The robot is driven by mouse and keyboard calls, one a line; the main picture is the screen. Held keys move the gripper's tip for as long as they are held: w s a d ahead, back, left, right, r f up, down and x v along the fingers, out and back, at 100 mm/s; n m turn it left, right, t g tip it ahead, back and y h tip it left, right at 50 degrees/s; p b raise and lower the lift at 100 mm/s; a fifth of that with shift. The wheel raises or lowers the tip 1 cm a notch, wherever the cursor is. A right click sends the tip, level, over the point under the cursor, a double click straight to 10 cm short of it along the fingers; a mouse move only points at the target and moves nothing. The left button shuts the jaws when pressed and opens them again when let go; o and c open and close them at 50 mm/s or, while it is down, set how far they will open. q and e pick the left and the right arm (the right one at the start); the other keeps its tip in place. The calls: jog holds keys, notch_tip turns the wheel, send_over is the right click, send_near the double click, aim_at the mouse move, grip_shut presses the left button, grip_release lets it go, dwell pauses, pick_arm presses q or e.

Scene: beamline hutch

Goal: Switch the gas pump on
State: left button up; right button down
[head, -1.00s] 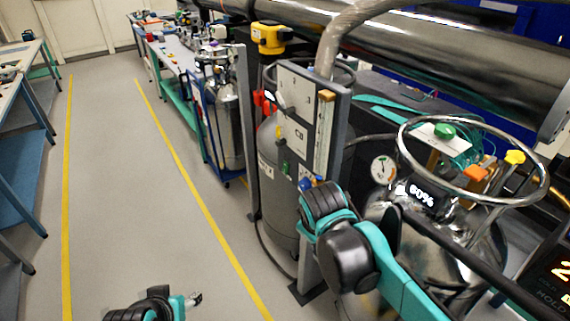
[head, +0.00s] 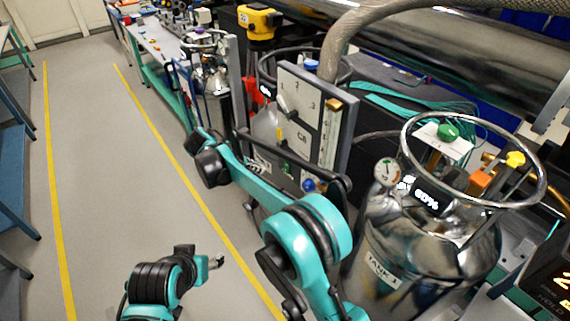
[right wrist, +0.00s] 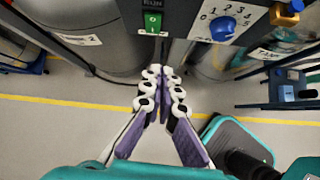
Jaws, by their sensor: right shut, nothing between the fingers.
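A dark upright panel (right wrist: 190,12) fills the top of the right wrist view. It carries a small green switch (right wrist: 152,20) under a label I cannot read, and a blue knob (right wrist: 222,28) on a white numbered dial. I cannot tell the green switch's position. In the head view the blue knob (head: 309,185) shows low on the panel, partly behind my right arm. My right gripper (right wrist: 164,72) is shut and empty, with its tips below the green switch in the picture, apart from it. It shows small in the head view (head: 257,164). My left gripper (head: 218,262) is over the floor; its jaws are too small to judge.
A steel tank (head: 425,245) with a ring handle (head: 545,190) and gauge (head: 387,172) stands right of the panel. A grey cylinder (right wrist: 85,40) is left of the switch. A yellow unit (head: 258,22) sits behind the panel. The aisle floor (head: 100,170) at left is clear.

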aim_at(286, 167)
pick_arm(q)
jog(key=shift+w+d+r, duration=0.1)
jog(key=shift+w+r, duration=0.25)
jog(key=shift+w, duration=0.1)
pick_arm(e)
jog(key=shift+w+a+f+n, duration=0.3)
jog(key=shift+w+a+f, duration=0.1)
jog(key=shift+a, duration=0.1)
jog(key=shift+w+a+f+n, duration=0.3)
jog(key=shift+a+f, duration=0.05)
jog(key=shift+a, duration=0.15)
jog(key=shift+d+f, duration=0.1)
pick_arm(q)
notch_tip(286, 167, down, 4)
jog(key=b, duration=0.4)
jog(key=shift+f, duration=0.15)
pick_arm(e)
jog(key=w+d+r+x, duration=0.1)
jog(key=d+r+x, duration=0.1)
jog(key=x, duration=1)
jog(key=shift+w+d+f, duration=0.2)
jog(key=shift+d+f, duration=0.05)
